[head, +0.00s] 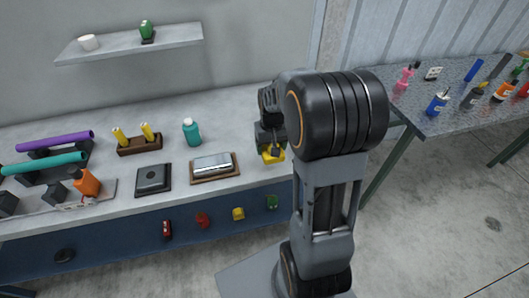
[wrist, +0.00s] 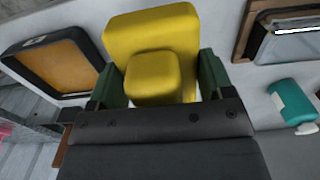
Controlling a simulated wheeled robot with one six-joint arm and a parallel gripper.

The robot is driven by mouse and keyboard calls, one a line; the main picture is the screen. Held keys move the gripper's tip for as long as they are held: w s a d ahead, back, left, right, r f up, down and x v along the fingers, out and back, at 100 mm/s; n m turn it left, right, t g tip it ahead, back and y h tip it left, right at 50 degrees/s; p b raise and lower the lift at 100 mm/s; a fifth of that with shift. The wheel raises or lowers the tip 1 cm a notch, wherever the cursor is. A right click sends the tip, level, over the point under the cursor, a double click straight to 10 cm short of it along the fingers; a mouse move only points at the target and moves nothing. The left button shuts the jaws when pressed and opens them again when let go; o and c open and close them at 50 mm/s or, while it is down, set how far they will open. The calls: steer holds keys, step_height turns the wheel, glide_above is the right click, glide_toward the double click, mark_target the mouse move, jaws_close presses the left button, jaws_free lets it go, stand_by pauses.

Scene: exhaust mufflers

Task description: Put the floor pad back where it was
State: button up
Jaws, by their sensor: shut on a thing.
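My gripper (head: 271,146) is shut on a yellow blocky thing (head: 273,157), held near the right end of the long workbench (head: 235,128). In the wrist view, the yellow thing (wrist: 150,35) has a wide slab and a smaller rounded block, between my two dark green fingertips (wrist: 160,85). It may be the floor pad, but I cannot tell for sure. I also cannot tell whether it touches the bench. A dark square frame with a tan inside (wrist: 58,62) lies at the left of the wrist view. My arm hides the bench's right end in the head view.
Left of my gripper are a framed silver plate (head: 213,163), a teal bottle (head: 191,132) and a dark square device (head: 153,179). Purple (head: 55,141) and teal tubes (head: 44,163) lie farther left. A speckled table (head: 430,118) with several bottles stands at right.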

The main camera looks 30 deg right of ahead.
mark_target(265, 148)
steer(key=shift+w+a+f, duration=0.2)
steer(key=shift+w+f, duration=0.5)
steer(key=shift+f, duration=0.15)
steer(key=shift+w+a+f, duration=0.2)
steer(key=shift+w+f, duration=0.45)
steer(key=shift+f, duration=1.65)
steer(key=shift+f, duration=0.1)
steer(key=shift+f, duration=0.15)
steer(key=o, duration=0.8)
steer(key=shift+o, duration=0.2)
